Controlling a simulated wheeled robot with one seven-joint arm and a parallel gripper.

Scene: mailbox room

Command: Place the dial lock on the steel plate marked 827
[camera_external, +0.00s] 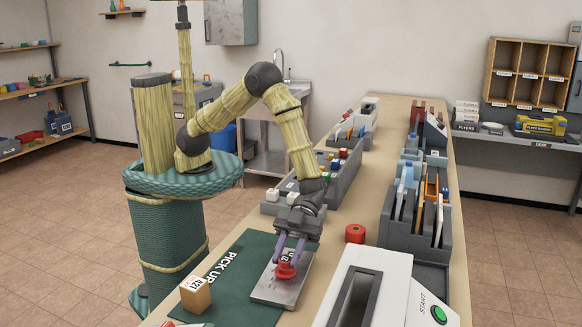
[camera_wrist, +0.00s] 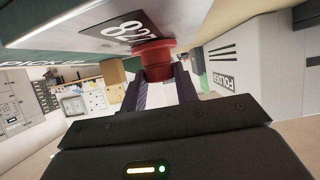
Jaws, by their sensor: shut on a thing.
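The dial lock (camera_external: 286,270) is a red round piece with a dark part on it. It is between the fingers of my gripper (camera_external: 290,248), which is shut on it. The lock is at the steel plate (camera_external: 268,293), a grey slab lying partly on the green mat. In the wrist view the red lock (camera_wrist: 153,58) is between my fingers (camera_wrist: 160,90) and seems to meet the plate (camera_wrist: 75,30) beside its dark 827 label (camera_wrist: 125,30). I cannot tell whether it rests fully on the plate.
The green pick-up mat (camera_external: 245,265) bears a tan box (camera_external: 195,295) marked 421. A separate red cylinder (camera_external: 355,233) stands right of the plate. A white slotted box (camera_external: 365,290) is at the front right. Grey organizers (camera_external: 415,215) line the counter.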

